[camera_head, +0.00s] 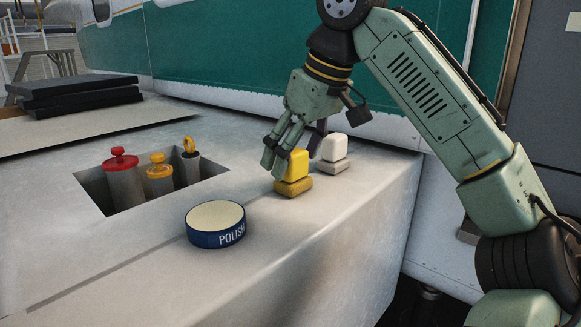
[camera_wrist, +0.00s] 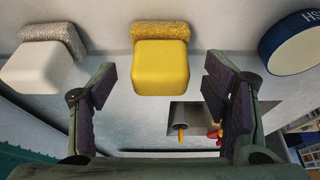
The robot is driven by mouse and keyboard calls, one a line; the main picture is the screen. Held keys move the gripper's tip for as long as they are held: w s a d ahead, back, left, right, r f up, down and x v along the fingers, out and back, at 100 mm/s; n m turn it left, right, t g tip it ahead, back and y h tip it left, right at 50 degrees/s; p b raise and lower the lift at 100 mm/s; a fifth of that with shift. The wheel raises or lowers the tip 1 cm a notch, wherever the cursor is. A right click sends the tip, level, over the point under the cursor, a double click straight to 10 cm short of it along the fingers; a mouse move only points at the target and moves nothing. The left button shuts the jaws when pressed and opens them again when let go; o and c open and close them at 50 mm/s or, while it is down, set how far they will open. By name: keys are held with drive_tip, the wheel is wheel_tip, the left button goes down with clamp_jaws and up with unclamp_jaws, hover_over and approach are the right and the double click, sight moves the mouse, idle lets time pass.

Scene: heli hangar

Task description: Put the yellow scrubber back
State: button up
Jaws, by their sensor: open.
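The yellow scrubber (camera_head: 294,176) stands upright on the pale ledge, its block darker at the base. My gripper (camera_head: 289,147) is right at it, fingers pointing down and partly overlapping it in the head view. In the wrist view the yellow scrubber (camera_wrist: 161,68) lies ahead of and between the two spread fingers (camera_wrist: 163,90), with gaps on both sides. The fingers are open and hold nothing. A white scrubber (camera_head: 334,153) of the same shape stands just behind and to the right; it also shows at the left in the wrist view (camera_wrist: 40,67).
A blue POLISH tin (camera_head: 216,226) sits on the ledge front-left of the yellow scrubber. Dark flat slabs (camera_head: 78,93) lie at the back left. The ledge drops off at the right front.

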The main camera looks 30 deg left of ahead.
drive_tip(key=v, duration=0.8)
drive_tip(key=shift+r+p, duration=0.4)
